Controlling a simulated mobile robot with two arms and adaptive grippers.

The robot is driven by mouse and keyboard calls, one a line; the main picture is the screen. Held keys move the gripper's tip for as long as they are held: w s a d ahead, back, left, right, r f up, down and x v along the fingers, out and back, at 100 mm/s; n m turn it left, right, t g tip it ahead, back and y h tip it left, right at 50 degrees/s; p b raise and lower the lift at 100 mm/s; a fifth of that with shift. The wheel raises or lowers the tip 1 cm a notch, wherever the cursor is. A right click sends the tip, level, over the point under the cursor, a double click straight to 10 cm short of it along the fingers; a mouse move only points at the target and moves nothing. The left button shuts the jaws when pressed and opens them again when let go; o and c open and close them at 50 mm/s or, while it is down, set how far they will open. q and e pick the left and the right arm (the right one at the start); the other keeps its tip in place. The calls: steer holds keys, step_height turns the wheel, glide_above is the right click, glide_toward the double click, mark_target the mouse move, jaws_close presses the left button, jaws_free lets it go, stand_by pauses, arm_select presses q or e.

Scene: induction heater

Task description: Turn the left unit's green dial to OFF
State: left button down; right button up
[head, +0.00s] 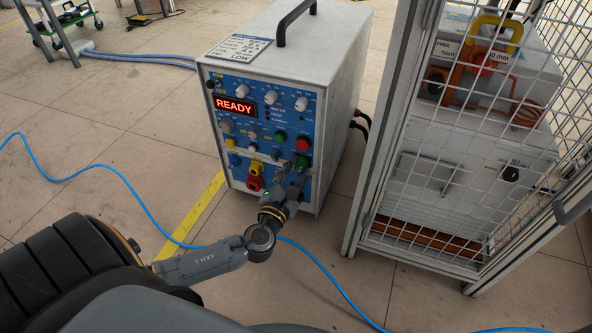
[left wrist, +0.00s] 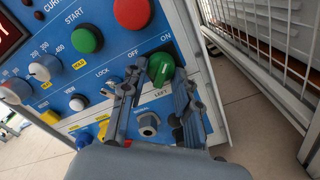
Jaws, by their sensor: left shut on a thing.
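The left unit (head: 313,75) is a pale box with a blue front panel and a red READY display (head: 234,105). Its green dial (left wrist: 161,68) sits low on the panel, with OFF printed at its upper left, ON above it and LEFT below. My left gripper (head: 293,178) reaches the panel's lower right. In the left wrist view its two fingers stand on either side of the green dial, shut on it. My right gripper is not in view.
A green button (left wrist: 86,38) and a red button (left wrist: 131,12) sit above the dial. A metal connector (left wrist: 148,125) is just below it. A mesh cage (head: 440,150) stands close on the right. A blue hose (head: 100,176) crosses the floor.

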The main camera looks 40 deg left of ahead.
arm_select(q)
steer(key=n, duration=0.3)
steer(key=shift+p, duration=0.35)
steer(key=n, duration=0.4)
steer(key=shift+d+f+n, duration=0.15)
steer(key=shift+n, duration=0.25)
steer(key=n+b, duration=0.2)
steer(key=n, duration=0.7)
steer(key=shift+w+d+n, duration=0.1)
steer(key=shift+d+n, duration=0.05)
steer(key=shift+n, duration=0.25)
steer(key=c, duration=1)
jaws_free()
